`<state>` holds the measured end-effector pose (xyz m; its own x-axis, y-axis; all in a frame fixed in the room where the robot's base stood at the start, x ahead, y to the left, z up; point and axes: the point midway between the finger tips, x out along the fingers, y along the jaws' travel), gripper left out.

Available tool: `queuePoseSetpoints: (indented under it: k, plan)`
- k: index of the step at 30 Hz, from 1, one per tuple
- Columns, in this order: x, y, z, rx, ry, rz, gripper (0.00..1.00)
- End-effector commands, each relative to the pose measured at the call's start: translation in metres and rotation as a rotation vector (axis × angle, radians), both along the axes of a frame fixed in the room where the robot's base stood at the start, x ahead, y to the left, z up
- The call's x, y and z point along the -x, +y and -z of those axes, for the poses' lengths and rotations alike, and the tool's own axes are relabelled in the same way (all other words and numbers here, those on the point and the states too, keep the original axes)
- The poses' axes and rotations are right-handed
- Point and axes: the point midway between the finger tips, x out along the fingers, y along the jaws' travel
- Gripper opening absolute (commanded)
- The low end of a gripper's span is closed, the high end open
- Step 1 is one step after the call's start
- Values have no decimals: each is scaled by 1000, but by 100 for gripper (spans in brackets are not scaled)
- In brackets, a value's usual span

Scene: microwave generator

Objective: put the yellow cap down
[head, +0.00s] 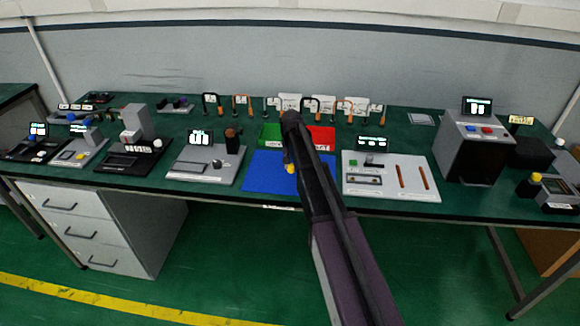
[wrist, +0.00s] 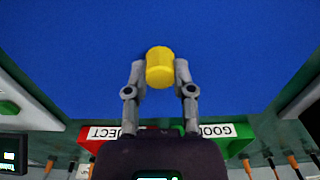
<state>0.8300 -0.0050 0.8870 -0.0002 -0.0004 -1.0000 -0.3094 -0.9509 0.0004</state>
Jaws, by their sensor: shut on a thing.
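The yellow cap (wrist: 160,67) is between the two fingertips of my gripper (wrist: 160,78) in the wrist view, with the blue mat (wrist: 70,50) behind it. My gripper is shut on the cap. In the head view a bit of the yellow cap (head: 291,168) shows beside the end of my arm, over the blue mat (head: 262,176). My arm hides part of the mat and most of the gripper there. I cannot tell whether the cap touches the mat.
A green tray (head: 270,133) and a red tray (head: 322,138) stand behind the mat. A grey panel (head: 390,187) with two brown rods is to the right. A grey device (head: 205,172) is to the left. The mat's visible area is clear.

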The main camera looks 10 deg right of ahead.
Motion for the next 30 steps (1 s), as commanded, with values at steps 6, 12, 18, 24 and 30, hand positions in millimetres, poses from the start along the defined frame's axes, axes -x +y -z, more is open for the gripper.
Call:
queuePoseSetpoints:
  k: [6, 12, 18, 24, 30]
  plan:
    - [0, 0, 3, 0, 0, 0, 0]
    - [0, 0, 3, 0, 0, 0, 67]
    - [0, 0, 3, 0, 0, 0, 67]
    - [0, 0, 2, 0, 0, 0, 67]
    - [0, 0, -3, 0, 0, 0, 67]
